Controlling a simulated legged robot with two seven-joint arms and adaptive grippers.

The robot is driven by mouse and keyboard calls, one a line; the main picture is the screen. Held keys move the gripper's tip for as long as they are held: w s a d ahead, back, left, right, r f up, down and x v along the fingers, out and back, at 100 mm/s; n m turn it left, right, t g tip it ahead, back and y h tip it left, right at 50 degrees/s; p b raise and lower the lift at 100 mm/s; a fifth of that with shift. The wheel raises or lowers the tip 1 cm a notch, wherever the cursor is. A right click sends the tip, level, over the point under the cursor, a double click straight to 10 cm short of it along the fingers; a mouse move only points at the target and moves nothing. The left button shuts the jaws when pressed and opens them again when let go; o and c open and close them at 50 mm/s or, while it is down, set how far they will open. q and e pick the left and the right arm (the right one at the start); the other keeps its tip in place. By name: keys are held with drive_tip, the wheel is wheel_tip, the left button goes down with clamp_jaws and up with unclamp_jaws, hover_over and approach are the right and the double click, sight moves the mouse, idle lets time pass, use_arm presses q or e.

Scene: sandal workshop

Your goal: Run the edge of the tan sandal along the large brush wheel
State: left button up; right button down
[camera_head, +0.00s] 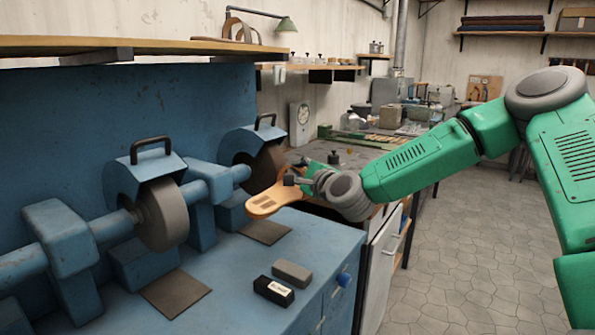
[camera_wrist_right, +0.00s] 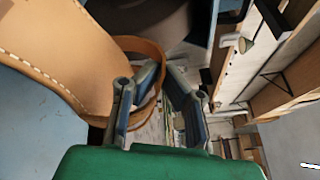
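The tan sandal (camera_head: 264,206) is off the end of my right gripper (camera_head: 296,180), above the far part of the blue bench. In the right wrist view the sandal's stitched sole (camera_wrist_right: 52,45) fills the left side, and its strap (camera_wrist_right: 142,46) runs by the fingers (camera_wrist_right: 163,75), which appear closed on it; the exact contact is partly hidden. A dark brown brush wheel (camera_head: 267,168) under a blue hood stands just behind the sandal. Whether they touch cannot be told. A grey wheel (camera_head: 164,213) is nearer. My left gripper is not in view.
The blue machine bench (camera_head: 225,270) carries a black block (camera_head: 273,290), a grey block (camera_head: 292,272) and flat dark pads (camera_head: 176,293). A wooden shelf (camera_head: 110,46) overhangs the machine. Open tiled floor (camera_head: 455,265) lies to the right.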

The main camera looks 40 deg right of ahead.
drive_tip(key=shift+a+r, duration=0.1)
drive_tip(key=shift+a, duration=0.1)
drive_tip(key=shift+s+a+r, duration=0.1)
drive_tip(key=shift+s+a, duration=0.1)
drive_tip(key=shift+a, duration=0.45)
drive_tip(key=shift+a, duration=0.25)
drive_tip(key=shift+s+a, duration=0.25)
drive_tip(key=shift+a, duration=0.35)
drive_tip(key=shift+w, duration=0.15)
idle(1.0)
drive_tip(key=shift+a, duration=0.25)
idle(0.3)
drive_tip(key=shift+s+a+b, duration=0.25)
drive_tip(key=shift+a+b, duration=0.05)
drive_tip(key=shift+a, duration=0.35)
drive_tip(key=shift+a, duration=0.1)
idle(0.9)
